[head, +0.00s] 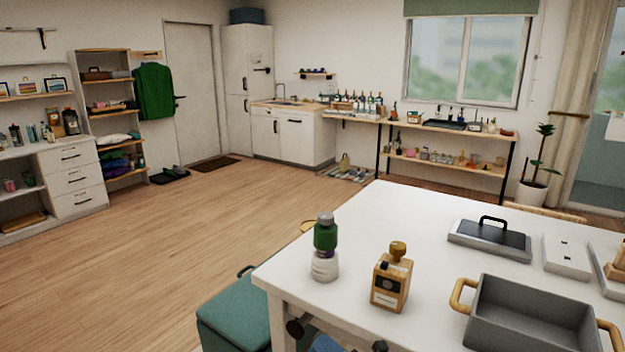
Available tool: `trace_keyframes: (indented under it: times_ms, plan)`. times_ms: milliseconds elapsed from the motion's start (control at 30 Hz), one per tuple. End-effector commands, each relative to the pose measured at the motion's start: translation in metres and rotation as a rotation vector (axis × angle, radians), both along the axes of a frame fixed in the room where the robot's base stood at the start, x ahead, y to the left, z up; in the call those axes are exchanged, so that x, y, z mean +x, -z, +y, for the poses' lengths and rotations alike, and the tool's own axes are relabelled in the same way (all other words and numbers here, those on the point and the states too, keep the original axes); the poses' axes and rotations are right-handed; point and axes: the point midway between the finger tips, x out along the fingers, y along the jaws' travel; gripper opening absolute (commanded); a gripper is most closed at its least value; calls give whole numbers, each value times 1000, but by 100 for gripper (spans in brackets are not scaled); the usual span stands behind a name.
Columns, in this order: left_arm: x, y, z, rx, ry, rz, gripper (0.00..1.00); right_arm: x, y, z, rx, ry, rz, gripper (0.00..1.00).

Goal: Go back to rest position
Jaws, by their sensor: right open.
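My right gripper (338,337) shows only in part at the bottom edge, in front of the near side of the white table (400,225). Two dark finger ends stand apart, and I see nothing held between them. The rest of this gripper and its arm is out of the picture. My left gripper is not in view.
On the table stand a green-and-white bottle (325,245), a wooden dispenser (391,278), a grey pan with tan handles (530,315) and a dark lid (489,239). A green-topped bench (232,305) sits at the table's left. The wooden floor (140,270) is open further left.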

Motion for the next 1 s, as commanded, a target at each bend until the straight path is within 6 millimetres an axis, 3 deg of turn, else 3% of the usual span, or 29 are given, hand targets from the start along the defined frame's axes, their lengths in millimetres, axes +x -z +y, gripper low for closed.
trace_keyframes:
  times_ms: [167,300,500,633,733,800,1000]
  plan:
    - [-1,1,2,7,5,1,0,-36,71,-60,345,176,582,43]
    - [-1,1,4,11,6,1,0,-80,128,-104,602,309,981,43]
    - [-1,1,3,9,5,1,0,-146,184,-143,877,461,1372,43]
    - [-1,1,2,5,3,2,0,-189,209,-160,1019,549,1565,43]
    - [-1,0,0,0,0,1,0,-222,224,-170,1124,616,1696,43]
    - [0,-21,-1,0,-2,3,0,-222,203,-172,1132,619,1701,43]
    - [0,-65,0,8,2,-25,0,-223,165,-174,1113,617,1681,43]
